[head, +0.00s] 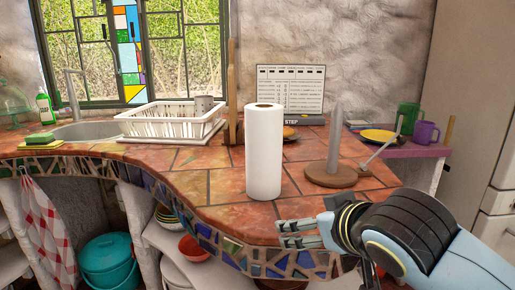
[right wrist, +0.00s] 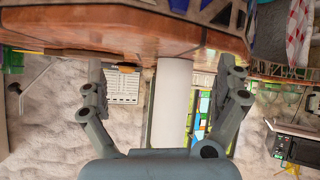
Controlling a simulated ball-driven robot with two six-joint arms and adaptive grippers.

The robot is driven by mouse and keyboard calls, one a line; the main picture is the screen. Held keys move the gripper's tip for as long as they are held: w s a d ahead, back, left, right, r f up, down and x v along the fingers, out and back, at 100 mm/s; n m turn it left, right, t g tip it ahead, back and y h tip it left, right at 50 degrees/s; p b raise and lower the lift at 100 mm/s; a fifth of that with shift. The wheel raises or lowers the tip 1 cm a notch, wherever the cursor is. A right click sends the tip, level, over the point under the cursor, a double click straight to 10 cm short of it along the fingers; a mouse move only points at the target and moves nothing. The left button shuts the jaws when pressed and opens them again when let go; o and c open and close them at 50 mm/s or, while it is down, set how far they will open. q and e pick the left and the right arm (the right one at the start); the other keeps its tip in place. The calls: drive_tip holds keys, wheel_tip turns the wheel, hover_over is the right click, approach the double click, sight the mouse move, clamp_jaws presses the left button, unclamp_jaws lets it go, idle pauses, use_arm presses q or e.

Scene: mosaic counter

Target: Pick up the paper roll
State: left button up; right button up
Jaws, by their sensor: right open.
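The white paper roll (head: 264,150) stands upright on the tiled counter (head: 215,185) near its front edge. My right gripper (head: 300,233) is at the counter's front edge, to the right of the roll and nearer to me, apart from it. Its fingers point left. In the right wrist view, which is upside down, the open fingers (right wrist: 165,78) are spread wide, and the paper roll (right wrist: 172,100) shows beyond and between them. Nothing is held. My left gripper is not in view.
A wooden holder with an upright post (head: 334,150) stands right of the roll. A white dish rack (head: 170,122) is behind at left. Green (head: 408,118) and purple (head: 425,132) mugs and a yellow plate (head: 378,136) are at right. The counter left of the roll is clear.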

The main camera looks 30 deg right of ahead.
sight(272, 130)
drive_tip(key=w+r+t, duration=0.2)
drive_tip(key=w+r, duration=0.2)
drive_tip(key=w+d+r+t, duration=0.1)
drive_tip(key=w+r+t, duration=0.1)
drive_tip(key=w+r, duration=0.2)
drive_tip(key=w+r+t, duration=0.3)
drive_tip(key=w+r, duration=0.1)
drive_tip(key=w, duration=0.2)
drive_tip(key=shift+d+r+p, duration=0.25)
drive_tip(key=shift+p, duration=0.1)
drive_tip(key=x, duration=0.6)
drive_tip(key=shift+w+a+f+p, duration=0.1)
drive_tip(key=shift+w+f+p, duration=0.05)
drive_tip(key=shift+f+p, duration=0.25)
drive_tip(key=c, duration=1.6)
